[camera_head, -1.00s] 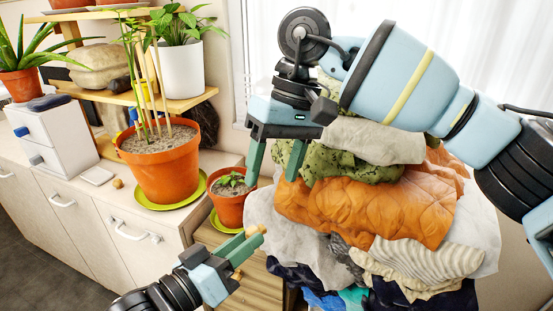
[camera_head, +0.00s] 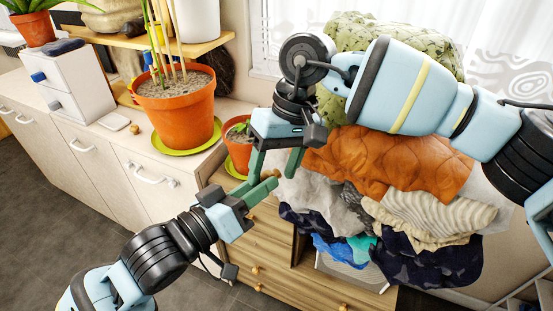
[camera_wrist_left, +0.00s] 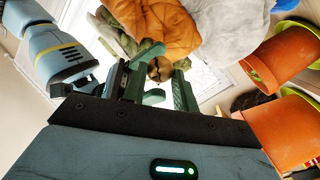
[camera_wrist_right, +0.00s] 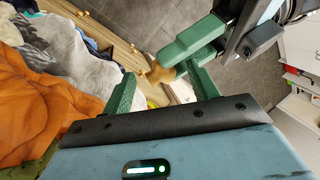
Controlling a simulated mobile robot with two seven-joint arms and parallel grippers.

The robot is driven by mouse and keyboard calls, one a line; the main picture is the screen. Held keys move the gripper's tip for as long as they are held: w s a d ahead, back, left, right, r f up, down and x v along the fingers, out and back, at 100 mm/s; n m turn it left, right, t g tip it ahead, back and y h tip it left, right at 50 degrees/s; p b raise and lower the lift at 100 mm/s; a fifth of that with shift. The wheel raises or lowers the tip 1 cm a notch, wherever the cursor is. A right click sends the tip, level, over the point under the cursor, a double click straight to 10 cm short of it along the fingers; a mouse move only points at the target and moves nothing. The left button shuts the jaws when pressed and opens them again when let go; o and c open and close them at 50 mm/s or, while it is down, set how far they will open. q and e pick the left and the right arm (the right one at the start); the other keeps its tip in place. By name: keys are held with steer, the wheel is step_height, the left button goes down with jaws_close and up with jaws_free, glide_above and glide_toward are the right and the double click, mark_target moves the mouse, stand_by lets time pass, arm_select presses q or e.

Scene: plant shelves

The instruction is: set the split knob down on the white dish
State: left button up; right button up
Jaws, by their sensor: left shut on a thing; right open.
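My left gripper (camera_head: 266,187) is shut on a small wooden knob. The knob shows between the fingers in the left wrist view (camera_wrist_left: 160,69) and the right wrist view (camera_wrist_right: 160,74); I cannot make out a split in it. My right gripper (camera_head: 273,174) is open and reaches down from above, its fingers on either side of the knob; I cannot tell whether they touch it. A small square white dish (camera_head: 113,121) lies on the cabinet top at the left. Another small wooden knob (camera_head: 135,129) lies beside the dish.
A white drawer box (camera_head: 70,85) stands behind the dish. A large orange pot (camera_head: 178,115) on a green saucer (camera_head: 190,149) and a smaller pot (camera_head: 238,153) stand between the dish and my grippers. A cloth pile (camera_head: 390,165) covers the wooden drawer unit (camera_head: 262,240) at right.

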steer(key=c, duration=1)
arm_select(q)
steer(key=o, duration=0.9)
steer(key=shift+o, duration=0.2)
steer(key=s+a+f+n+y, duration=0.1)
steer(key=s+a+f+y, duration=0.1)
steer(key=f, duration=0.5)
steer(key=s+a+f+g+y, duration=0.1)
steer(key=s+a+f+y, duration=0.1)
steer(key=f, duration=0.6)
steer(key=s+a+f+n+y, duration=0.1)
steer(key=s+a+f+y, duration=0.15)
steer(key=f, duration=0.45)
steer(key=s+a+f+m+g+y, duration=0.1)
steer(key=s+a+f+g, duration=0.1)
steer(key=s+f, duration=0.6)
steer(key=s+a+f+m+g+y, duration=0.1)
steer(key=s+a+f+g+y, duration=0.1)
steer(key=s+a+f, duration=0.3)
steer(key=s+f, duration=0.3)
steer(key=f, duration=0.1)
steer(key=shift+s, duration=0.4)
